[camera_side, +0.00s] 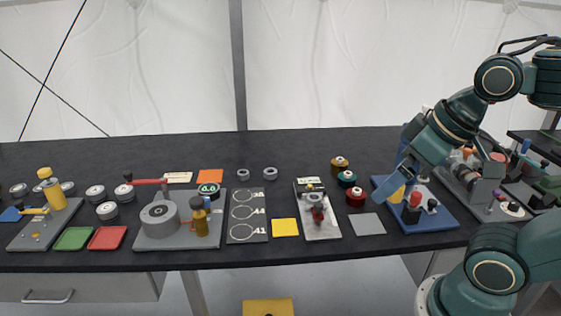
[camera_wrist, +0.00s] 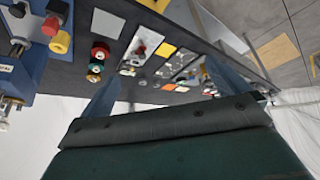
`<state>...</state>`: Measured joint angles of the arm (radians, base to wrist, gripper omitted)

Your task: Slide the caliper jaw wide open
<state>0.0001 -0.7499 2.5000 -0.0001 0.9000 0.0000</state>
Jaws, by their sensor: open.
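My gripper (camera_side: 392,168) is open and empty at the right side of the bench, above and in front of a blue base plate (camera_side: 440,217). Its two blue fingers, seen spread apart in the wrist view (camera_wrist: 165,82), touch nothing that I can see. The blue plate carries a yellow part, a red knob (camera_side: 415,199) and a black knob; my gripper hides part of it. A grey plate (camera_side: 322,229) with a small label and a red-topped part lies left of the gripper. I cannot tell for certain which fixture is the caliper, nor how its jaw stands.
Several thread spools (camera_side: 356,196) stand between the grey plate and my gripper. A grey square (camera_side: 368,225) lies near the front edge. A crowded rack (camera_side: 475,175) stands to the right. A turntable fixture (camera_side: 160,215) and trays are farther left.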

